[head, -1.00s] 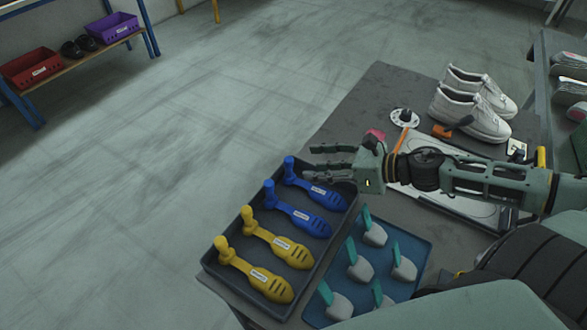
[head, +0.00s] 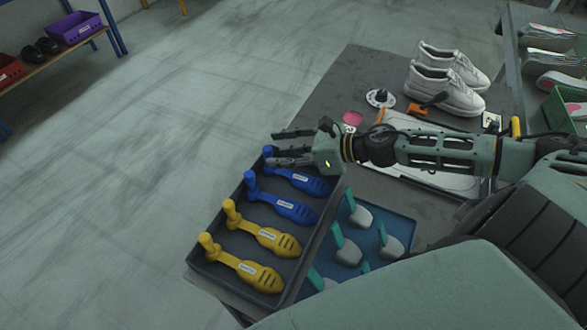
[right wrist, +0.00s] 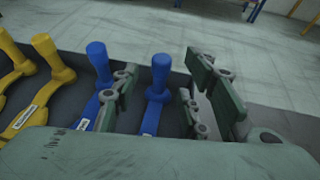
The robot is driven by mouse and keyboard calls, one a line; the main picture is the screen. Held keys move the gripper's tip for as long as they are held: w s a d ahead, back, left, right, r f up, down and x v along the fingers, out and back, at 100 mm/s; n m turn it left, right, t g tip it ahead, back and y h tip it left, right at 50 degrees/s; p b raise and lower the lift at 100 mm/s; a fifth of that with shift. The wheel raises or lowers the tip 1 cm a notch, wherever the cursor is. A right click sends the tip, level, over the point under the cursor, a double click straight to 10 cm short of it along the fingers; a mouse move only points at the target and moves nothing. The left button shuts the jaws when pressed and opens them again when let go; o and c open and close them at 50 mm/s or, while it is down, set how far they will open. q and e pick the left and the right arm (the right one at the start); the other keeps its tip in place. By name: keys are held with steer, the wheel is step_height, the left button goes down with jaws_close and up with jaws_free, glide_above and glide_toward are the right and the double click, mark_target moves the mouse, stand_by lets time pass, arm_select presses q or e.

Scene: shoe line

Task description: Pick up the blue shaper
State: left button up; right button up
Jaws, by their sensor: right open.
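Two blue shapers lie side by side in a dark tray (head: 207,272). The far blue shaper (head: 309,184) is partly hidden by my right gripper (head: 279,147); the near blue shaper (head: 294,211) shows clearly. My right gripper is open and empty at the far shaper's knob end. In the right wrist view, the far blue shaper's upright knob (right wrist: 160,75) shows between the spread fingers, and the other blue shaper (right wrist: 97,60) is left of them. I cannot tell whether any finger touches a shaper. My left gripper is not in view.
Two yellow shapers (head: 265,238) share the tray. A blue mat (head: 386,224) with several grey-and-teal pieces is beside it. White shoes (head: 445,88), an orange-handled tool (head: 417,110) and a pink disc (head: 353,118) lie farther back. Floor left of the tray is clear.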

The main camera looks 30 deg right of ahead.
mark_target(269, 154)
steer(key=p+x, duration=0.1)
steer(key=x, duration=0.1)
steer(key=shift+w+a+f, duration=0.1)
steer(key=shift+w+a, duration=0.05)
steer(key=shift+w, duration=0.25)
steer(key=shift+w+a+f, duration=0.4)
steer(key=shift+w+a, duration=0.05)
steer(key=shift+c, duration=0.5)
jaws_close()
